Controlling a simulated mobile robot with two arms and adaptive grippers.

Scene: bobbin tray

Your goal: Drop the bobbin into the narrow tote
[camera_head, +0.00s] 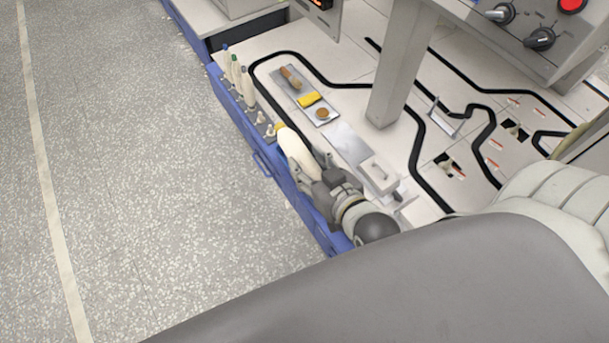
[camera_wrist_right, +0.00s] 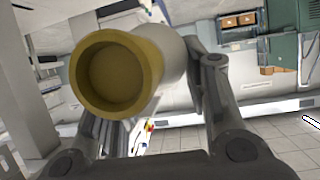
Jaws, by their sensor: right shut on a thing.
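The bobbin (camera_head: 293,150) is a cream, tapered piece with a yellow end, held in my right gripper (camera_head: 311,170) above the blue front edge of the bench. The fingers are shut around its body, and it lies tilted, with the yellow end pointing away from the gripper. In the right wrist view the bobbin (camera_wrist_right: 118,75) shows its hollow yellow end towards the camera, between the two fingers. I cannot make out a narrow tote for certain in either view. My left gripper is not in view.
Several similar bobbins (camera_head: 247,88) stand upright on a rack with pegs along the bench edge. A tray (camera_head: 292,85) with a brown tool, a yellow block and a round piece lies behind. A white box (camera_head: 379,174) and a grey post (camera_head: 397,75) stand right of the gripper.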

